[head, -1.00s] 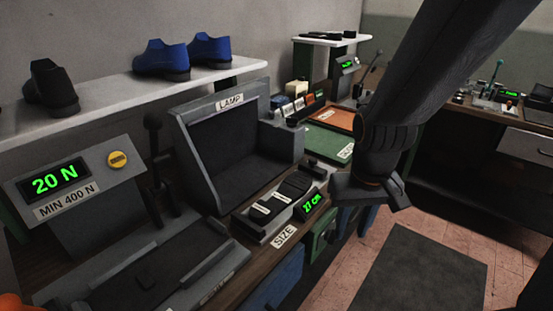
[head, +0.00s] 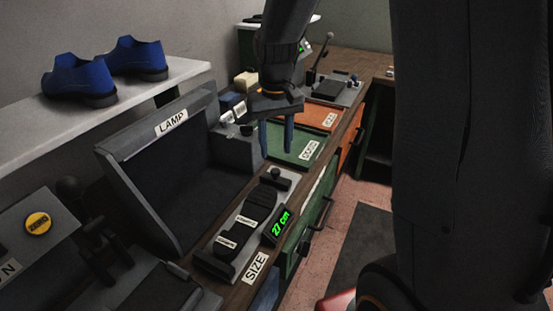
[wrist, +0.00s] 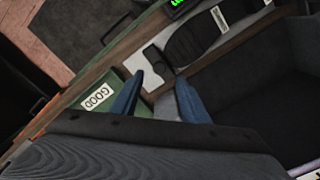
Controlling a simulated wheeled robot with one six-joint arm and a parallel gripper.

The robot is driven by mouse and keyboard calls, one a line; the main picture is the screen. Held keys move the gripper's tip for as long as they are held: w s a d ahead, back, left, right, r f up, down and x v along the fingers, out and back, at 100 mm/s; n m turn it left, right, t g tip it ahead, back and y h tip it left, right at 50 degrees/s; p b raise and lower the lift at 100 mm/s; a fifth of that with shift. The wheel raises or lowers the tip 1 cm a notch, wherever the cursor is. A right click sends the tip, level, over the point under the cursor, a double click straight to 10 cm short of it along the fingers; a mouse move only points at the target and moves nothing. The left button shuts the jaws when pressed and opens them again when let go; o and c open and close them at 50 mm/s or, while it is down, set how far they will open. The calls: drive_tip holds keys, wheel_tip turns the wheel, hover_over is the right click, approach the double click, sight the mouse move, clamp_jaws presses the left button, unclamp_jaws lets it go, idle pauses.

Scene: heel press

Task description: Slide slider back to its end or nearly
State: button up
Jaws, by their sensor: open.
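The size gauge (head: 245,208) is a pale plate on the bench, holding a dark shoe sole, with a green display reading 27 cm. The slider (head: 276,176), a small dark block with a round knob, sits near the gauge's far end, just beyond the sole. It also shows in the wrist view (wrist: 153,56). My gripper (head: 276,153) points down above and slightly beyond the slider, its two blue fingers apart and empty. In the wrist view the fingertips (wrist: 160,77) are close to the slider; whether they touch it I cannot tell.
The grey lamp box (head: 165,125) stands left of the gauge. Green (head: 296,150) and orange (head: 322,114) trays lie beyond it. Blue shoes (head: 78,78) are on the white shelf (head: 190,72). A drawer handle (head: 322,215) sticks out at the bench front.

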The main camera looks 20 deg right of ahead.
sight(276, 170)
drive_tip(key=shift+w+f, duration=0.1)
drive_tip(key=shift+w, duration=0.1)
drive_tip(key=shift+f+p, duration=1.05)
drive_tip(key=shift+f, duration=2.6)
clamp_jaws()
